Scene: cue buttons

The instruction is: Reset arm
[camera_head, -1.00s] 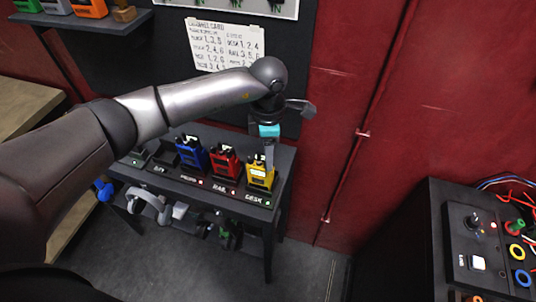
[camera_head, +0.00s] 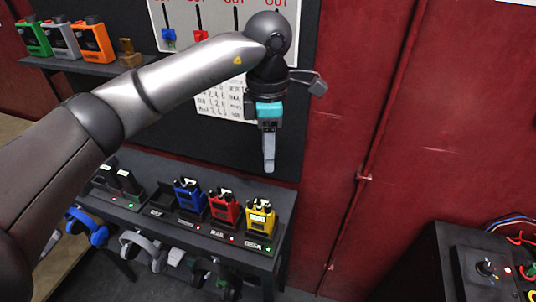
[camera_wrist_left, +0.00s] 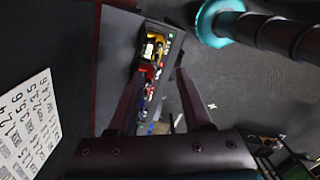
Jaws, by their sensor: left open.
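My left arm reaches in from the left in the head view. Its gripper (camera_head: 269,160) points down above and behind the charging table (camera_head: 150,165), in front of the dark wall board. The left wrist view shows the two fingers (camera_wrist_left: 155,80) apart with nothing held between them. A yellow radio (camera_head: 260,218) stands in the dock at the table's right end, below the gripper and apart from it. A red radio (camera_head: 224,208) and a blue radio (camera_head: 189,195) stand in docks to its left. My right gripper is not in view.
A shelf (camera_head: 60,63) at upper left holds green, grey and orange radios. A white paper card (camera_head: 222,103) hangs behind my arm. Headsets (camera_head: 145,248) hang under the table's front. A black control box (camera_head: 480,270) stands at lower right. Floor between is clear.

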